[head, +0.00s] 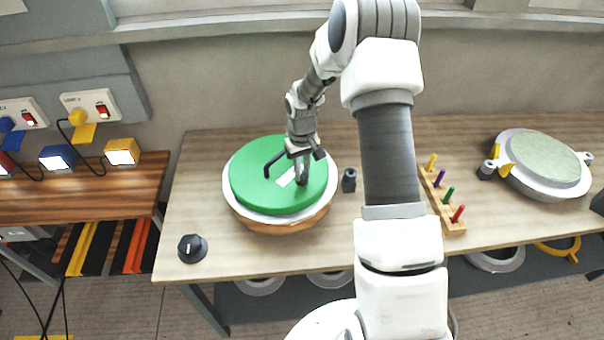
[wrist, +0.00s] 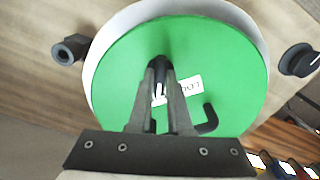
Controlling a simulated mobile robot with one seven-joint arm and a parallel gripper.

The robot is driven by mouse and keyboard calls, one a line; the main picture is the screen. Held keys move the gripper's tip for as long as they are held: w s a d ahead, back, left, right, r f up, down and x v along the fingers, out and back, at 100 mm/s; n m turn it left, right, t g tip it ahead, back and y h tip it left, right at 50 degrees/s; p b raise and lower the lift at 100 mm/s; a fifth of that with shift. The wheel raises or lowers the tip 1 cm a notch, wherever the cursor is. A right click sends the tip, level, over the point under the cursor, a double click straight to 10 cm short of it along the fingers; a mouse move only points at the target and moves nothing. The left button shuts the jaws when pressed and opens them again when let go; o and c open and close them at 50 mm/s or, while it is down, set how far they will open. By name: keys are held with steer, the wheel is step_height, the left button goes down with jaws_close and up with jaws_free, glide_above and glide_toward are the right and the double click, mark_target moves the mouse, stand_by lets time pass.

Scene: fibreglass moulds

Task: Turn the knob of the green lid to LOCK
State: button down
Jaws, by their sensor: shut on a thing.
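The green lid (head: 255,188) lies on a round white-rimmed mould on the table; it also fills the middle of the wrist view (wrist: 120,75). My gripper (head: 301,180) reaches down onto the lid from above. In the wrist view its fingers (wrist: 160,80) close on a dark knob (wrist: 158,62), mostly hidden between them. A white label (wrist: 191,86) with partly covered dark letters lies beside the fingers; it also shows in the head view (head: 286,178). A dark bent bar (wrist: 209,118) stands out from the lid near the label. The knob's pointing direction cannot be told.
A dark cylinder (head: 349,180) stands just right of the mould. A black dial (head: 192,248) sits at the table's front left. A peg rack (head: 441,200) and another round mould (head: 545,160) are to the right. Bare table (head: 205,165) lies left of the lid.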

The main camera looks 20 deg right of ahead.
mark_target(302, 173)
steer(key=n+b, duration=0.1)
steer(key=n, duration=0.5)
steer(key=shift+n, duration=0.3)
steer(key=n, duration=0.6)
steer(key=shift+n, duration=0.3)
steer(key=c, duration=0.8)
jaws_free()
steer(key=shift+c, duration=0.2)
steer(key=shift+r, duration=0.15)
step_height(302, 173, up, 17)
steer(key=shift+b, duration=0.3)
steer(key=shift+r, duration=0.1)
